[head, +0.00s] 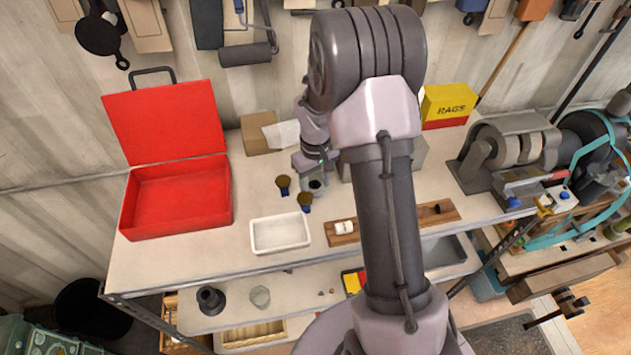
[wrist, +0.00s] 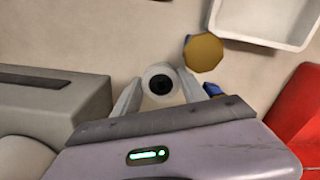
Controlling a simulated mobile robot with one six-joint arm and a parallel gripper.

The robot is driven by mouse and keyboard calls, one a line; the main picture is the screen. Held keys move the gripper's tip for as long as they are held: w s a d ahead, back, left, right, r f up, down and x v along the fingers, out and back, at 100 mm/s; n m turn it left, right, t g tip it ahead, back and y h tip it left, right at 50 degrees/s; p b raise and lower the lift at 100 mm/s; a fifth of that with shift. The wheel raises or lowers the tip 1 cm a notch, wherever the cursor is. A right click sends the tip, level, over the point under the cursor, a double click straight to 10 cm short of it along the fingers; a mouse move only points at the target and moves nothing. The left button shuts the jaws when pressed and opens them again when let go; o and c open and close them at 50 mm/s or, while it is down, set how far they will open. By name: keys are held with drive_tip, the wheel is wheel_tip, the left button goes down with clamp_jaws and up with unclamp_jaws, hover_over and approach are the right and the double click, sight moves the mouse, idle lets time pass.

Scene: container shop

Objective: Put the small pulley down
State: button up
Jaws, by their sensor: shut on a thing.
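The small pulley (wrist: 160,83) is a pale grey round piece with a dark hole in its middle. In the wrist view it sits between the two fingers of my gripper (wrist: 158,90), which is shut on it. In the head view my gripper (head: 314,178) is over the middle of the workbench, with the pulley (head: 317,186) small and partly hidden at its tip. I cannot tell whether the pulley touches the bench top.
Two brass-topped pieces with blue parts (head: 283,183) (head: 305,201) stand close left of my gripper. A white tray (head: 253,238) is in front of them. An open red toolbox (head: 180,200) stands left. A wooden board (head: 372,232) lies right of the tray.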

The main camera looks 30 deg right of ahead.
drive_tip(key=shift+f, duration=0.2)
drive_tip(key=o, duration=1.5)
drive_tip(key=shift+r, duration=0.1)
drive_tip(key=shift+c, duration=0.2)
drive_tip(key=shift+r, duration=0.1)
